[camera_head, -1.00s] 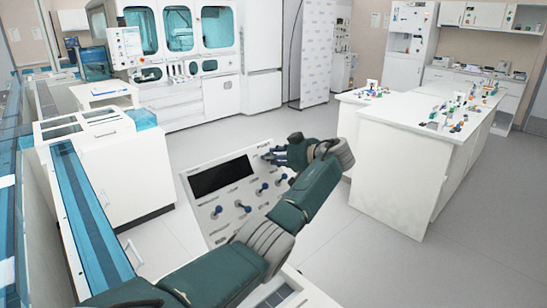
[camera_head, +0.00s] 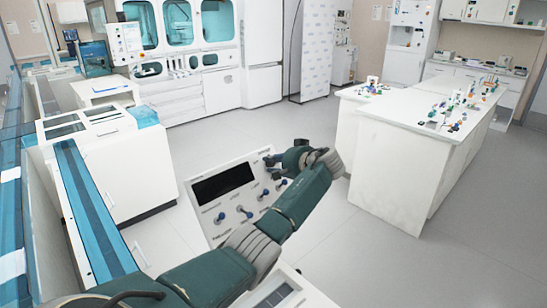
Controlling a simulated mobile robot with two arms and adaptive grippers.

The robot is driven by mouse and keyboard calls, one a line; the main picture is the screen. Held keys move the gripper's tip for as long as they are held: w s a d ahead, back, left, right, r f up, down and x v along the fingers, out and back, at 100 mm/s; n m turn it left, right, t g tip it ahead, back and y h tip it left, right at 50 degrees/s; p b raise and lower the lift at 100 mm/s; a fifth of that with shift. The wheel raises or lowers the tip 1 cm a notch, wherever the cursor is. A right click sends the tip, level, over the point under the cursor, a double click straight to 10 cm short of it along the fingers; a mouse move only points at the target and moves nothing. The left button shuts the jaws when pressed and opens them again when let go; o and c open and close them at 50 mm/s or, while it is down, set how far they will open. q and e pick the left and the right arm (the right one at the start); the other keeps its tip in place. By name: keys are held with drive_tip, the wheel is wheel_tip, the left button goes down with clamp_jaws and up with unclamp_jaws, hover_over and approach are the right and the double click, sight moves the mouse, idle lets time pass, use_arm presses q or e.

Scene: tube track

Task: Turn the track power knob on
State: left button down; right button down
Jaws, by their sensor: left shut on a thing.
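The track control panel (camera_head: 201,221) is a tilted white board with a black screen (camera_head: 222,183). My left gripper (camera_head: 271,163) is at the panel's upper right corner, right of the screen. It is shut on a small knob there, which the fingers mostly hide. I cannot read which way that knob points. My left arm crosses in front of the panel's lower right part. My right gripper is not in view.
A white island bench (camera_head: 405,128) with small colourful items stands at right. A white cabinet unit (camera_head: 128,178) and a blue-covered track (camera_head: 88,215) are at left. A large machine with teal windows (camera_head: 175,25) is at the back. The grey floor between is clear.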

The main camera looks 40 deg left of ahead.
use_arm(q)
drive_tip(key=m+p, duration=0.2)
drive_tip(key=r+m+p, duration=0.1)
drive_tip(key=m+p, duration=0.2)
drive_tip(key=shift+w+a+r+m+h, duration=0.1)
drive_tip(key=shift+w+r+m+h, duration=0.1)
drive_tip(key=shift+m+h, duration=0.15)
drive_tip(key=shift+m+p, duration=0.45)
drive_tip(key=shift+m, duration=0.3)
drive_tip(key=shift+f+m+h+p, duration=0.15)
drive_tip(key=shift+m+h+p, duration=0.25)
drive_tip(key=shift+m, duration=0.7)
drive_tip(key=c, duration=1.5)
unclamp_jaws()
drive_tip(key=shift+o, duration=0.2)
drive_tip(key=shift+f, duration=0.25)
drive_tip(key=shift+d, duration=0.2)
drive_tip(key=v, duration=1.2)
